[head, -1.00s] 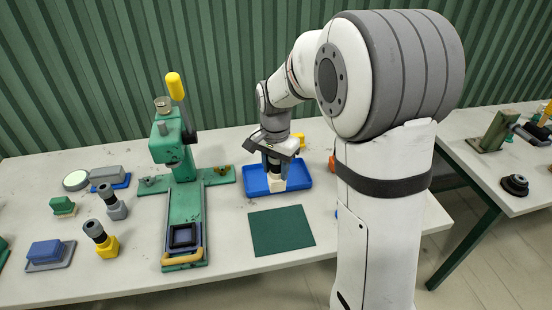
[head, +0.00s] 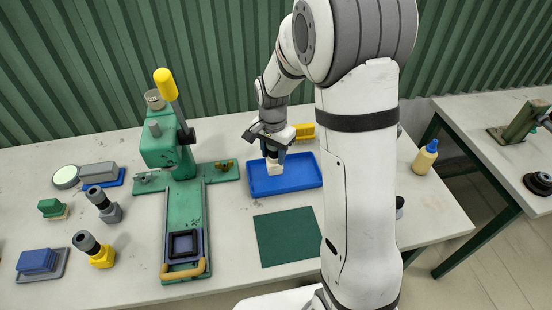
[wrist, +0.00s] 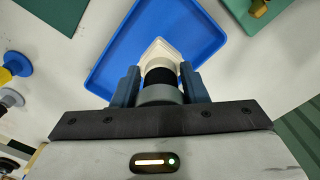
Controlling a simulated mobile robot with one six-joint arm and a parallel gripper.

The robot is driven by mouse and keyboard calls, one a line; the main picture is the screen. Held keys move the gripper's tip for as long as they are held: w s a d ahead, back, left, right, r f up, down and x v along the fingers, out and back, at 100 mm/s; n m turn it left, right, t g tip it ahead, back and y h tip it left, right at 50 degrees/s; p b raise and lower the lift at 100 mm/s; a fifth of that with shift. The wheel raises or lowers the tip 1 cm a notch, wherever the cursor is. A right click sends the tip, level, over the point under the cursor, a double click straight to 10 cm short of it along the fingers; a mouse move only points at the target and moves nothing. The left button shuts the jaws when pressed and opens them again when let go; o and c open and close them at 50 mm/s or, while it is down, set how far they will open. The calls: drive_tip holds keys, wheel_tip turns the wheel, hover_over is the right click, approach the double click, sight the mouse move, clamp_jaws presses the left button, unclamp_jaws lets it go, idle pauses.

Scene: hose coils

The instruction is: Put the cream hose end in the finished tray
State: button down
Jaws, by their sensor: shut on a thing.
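The cream hose end (head: 275,168) is a blocky cream piece with a dark band and a grey collar. My gripper (head: 273,153) is shut on it, with a blue finger on each side of the collar in the wrist view (wrist: 160,88). The cream tip (wrist: 160,48) points away from the wrist, over the blue tray (head: 302,186). In the head view it appears over the tray's back left part. I cannot tell whether it touches the tray floor. The tray (wrist: 112,58) shows no other thing in it.
A green press (head: 184,215) with a yellow-tipped lever stands left of the tray. A dark green mat (head: 287,237) lies in front. A yellow block (head: 303,131) is behind the tray. Other hose ends, one yellow (head: 102,258) and one grey (head: 111,213), stand far left.

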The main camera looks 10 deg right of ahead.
sight(274, 161)
drive_tip(key=shift+f, duration=1.45)
drive_tip(key=shift+f, duration=0.25)
drive_tip(key=c, duration=0.9)
unclamp_jaws()
drive_tip(key=shift+s+r, duration=0.1)
drive_tip(key=shift+o, duration=0.2)
